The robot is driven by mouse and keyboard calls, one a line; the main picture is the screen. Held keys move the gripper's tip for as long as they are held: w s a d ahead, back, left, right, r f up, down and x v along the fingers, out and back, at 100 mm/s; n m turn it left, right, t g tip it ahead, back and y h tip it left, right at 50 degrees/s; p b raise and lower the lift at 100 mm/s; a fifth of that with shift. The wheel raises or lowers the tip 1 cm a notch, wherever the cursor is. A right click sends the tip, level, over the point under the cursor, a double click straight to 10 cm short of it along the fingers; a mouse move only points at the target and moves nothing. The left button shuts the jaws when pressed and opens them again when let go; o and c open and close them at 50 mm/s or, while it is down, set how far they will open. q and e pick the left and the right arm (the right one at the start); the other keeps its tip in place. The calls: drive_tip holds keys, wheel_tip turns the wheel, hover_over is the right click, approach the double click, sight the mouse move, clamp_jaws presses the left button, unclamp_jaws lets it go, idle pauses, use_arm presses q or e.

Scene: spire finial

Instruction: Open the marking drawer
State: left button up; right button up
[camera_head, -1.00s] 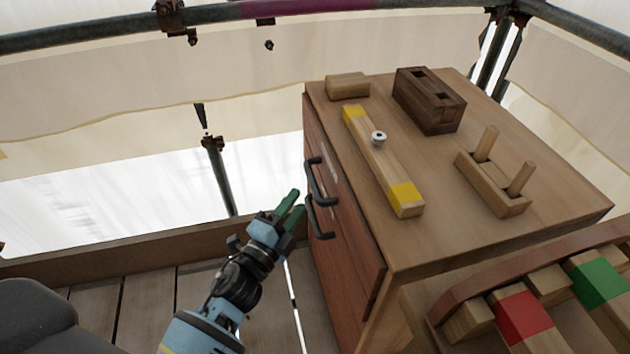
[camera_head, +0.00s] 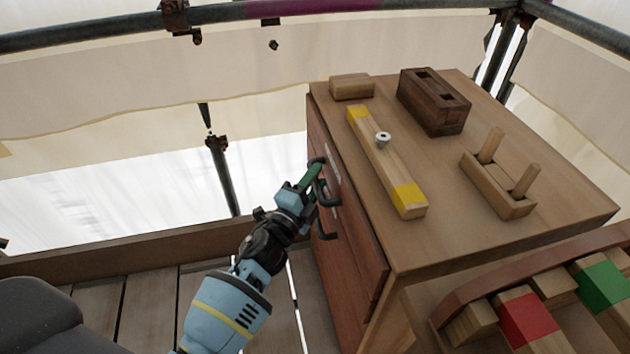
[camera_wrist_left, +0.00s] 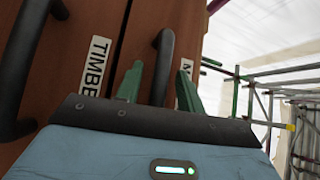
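The wooden cabinet has reddish drawer fronts on its left side, with a black upper handle (camera_head: 323,190) and a black lower handle (camera_head: 322,228). In the left wrist view, the marking drawer's handle (camera_wrist_left: 163,62) stands beside a partly hidden label starting with "M". The other handle (camera_wrist_left: 28,70) is beside a label reading "TIMBE", its end hidden. My left gripper (camera_head: 313,173) is at the upper handle. In the left wrist view, its green fingers are apart, one on each side of the marking handle. Contact cannot be told. The drawers look shut. My right gripper is out of view.
On the cabinet top (camera_head: 440,225) lie a yellow-ended wooden bar (camera_head: 385,165), a small block (camera_head: 351,87), a dark slotted block (camera_head: 434,100) and a pegged holder (camera_head: 498,185). A rack with coloured blocks (camera_head: 528,318) is at lower right. Scaffold poles surround the area.

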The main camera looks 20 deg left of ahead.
use_arm(q)
drive_tip(key=shift+c, duration=0.5)
clamp_jaws()
drive_tip(key=shift+s, duration=0.1)
drive_tip(key=s+a+p, duration=0.1)
drive_tip(key=s+a, duration=0.7)
drive_tip(key=a, duration=0.4)
drive_tip(key=s+a+p, duration=0.1)
drive_tip(key=s+a, duration=0.7)
drive_tip(key=a, duration=0.4)
drive_tip(key=shift+s+a, duration=0.2)
drive_tip(key=shift+o, duration=0.5)
unclamp_jaws()
